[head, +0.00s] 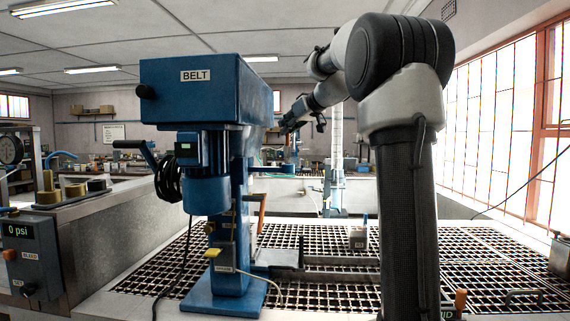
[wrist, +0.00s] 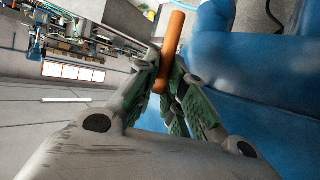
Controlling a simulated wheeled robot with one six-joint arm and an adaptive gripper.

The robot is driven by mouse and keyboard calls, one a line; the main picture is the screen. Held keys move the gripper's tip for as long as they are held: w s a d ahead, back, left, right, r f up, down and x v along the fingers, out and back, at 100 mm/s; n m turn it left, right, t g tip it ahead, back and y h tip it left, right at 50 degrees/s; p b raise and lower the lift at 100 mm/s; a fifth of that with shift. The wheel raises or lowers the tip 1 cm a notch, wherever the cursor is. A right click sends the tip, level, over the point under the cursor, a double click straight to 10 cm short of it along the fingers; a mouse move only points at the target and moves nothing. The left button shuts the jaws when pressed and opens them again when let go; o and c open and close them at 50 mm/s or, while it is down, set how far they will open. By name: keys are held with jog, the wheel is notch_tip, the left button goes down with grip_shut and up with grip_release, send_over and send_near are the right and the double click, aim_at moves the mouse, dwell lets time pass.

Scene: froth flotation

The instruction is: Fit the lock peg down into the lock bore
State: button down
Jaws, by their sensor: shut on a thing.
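My gripper (wrist: 168,88) is shut on an orange rod, which looks like the lock peg (wrist: 174,38). The rod's wider end sits between the fingertips, and its long part sticks out beyond them toward the top of the wrist view. In the head view my gripper (head: 287,128) hangs just right of the blue belt housing (head: 205,95), partly hidden by it. Blue machine surfaces (wrist: 240,90) fill the right of the wrist view, close beside the gripper. I cannot make out the lock bore in either view.
The blue machine's column (head: 238,240) stands on a dark floor grating (head: 320,293). An orange lever (head: 261,213) stands beside the column. A small grey box (head: 358,238) stands on the grating.

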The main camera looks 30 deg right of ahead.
notch_tip(320, 180, down, 8)
jog(key=shift+s+f, duration=0.1)
jog(key=shift+f, duration=0.15)
jog(key=c, duration=1.5)
grip_release()
